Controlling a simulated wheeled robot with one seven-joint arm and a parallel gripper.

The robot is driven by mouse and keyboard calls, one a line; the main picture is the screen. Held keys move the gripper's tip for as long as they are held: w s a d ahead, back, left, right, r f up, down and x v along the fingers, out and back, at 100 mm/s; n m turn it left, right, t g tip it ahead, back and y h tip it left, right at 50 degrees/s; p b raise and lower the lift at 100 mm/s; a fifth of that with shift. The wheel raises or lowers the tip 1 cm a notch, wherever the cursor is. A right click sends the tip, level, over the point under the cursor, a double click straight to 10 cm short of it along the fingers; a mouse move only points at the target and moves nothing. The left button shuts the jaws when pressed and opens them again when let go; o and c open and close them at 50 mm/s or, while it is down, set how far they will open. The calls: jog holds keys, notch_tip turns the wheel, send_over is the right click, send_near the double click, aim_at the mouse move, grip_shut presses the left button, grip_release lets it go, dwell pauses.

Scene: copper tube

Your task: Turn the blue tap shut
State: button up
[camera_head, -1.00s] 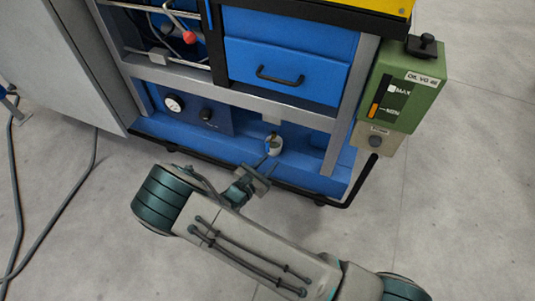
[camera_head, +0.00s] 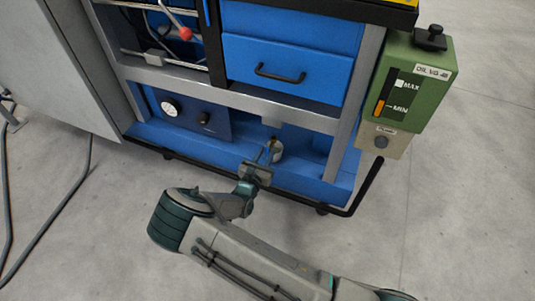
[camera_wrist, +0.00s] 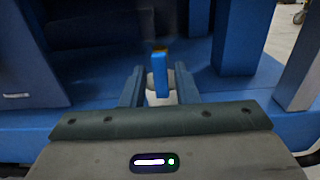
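The blue tap handle (camera_wrist: 160,80) is a narrow upright bar with a brass-coloured top in the middle of the wrist view. My gripper (camera_wrist: 160,69) is open, with one finger to the left of the handle and one to the right. Gaps show on both sides of the handle. A pale cup-like thing (camera_wrist: 173,97) is partly hidden behind the handle. In the head view my gripper (camera_head: 266,152) reaches to the low blue shelf, in front of the pale cup (camera_head: 277,150); the handle is hard to make out there.
The blue cabinet has a drawer (camera_head: 285,70) above and a gauge panel (camera_head: 188,113) to the left. A grey post (camera_head: 347,140) stands to the right of my gripper. A green oil tank (camera_head: 414,85) hangs farther right. The floor in front is clear.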

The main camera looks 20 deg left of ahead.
jog(key=shift+w, duration=1.1)
grip_shut()
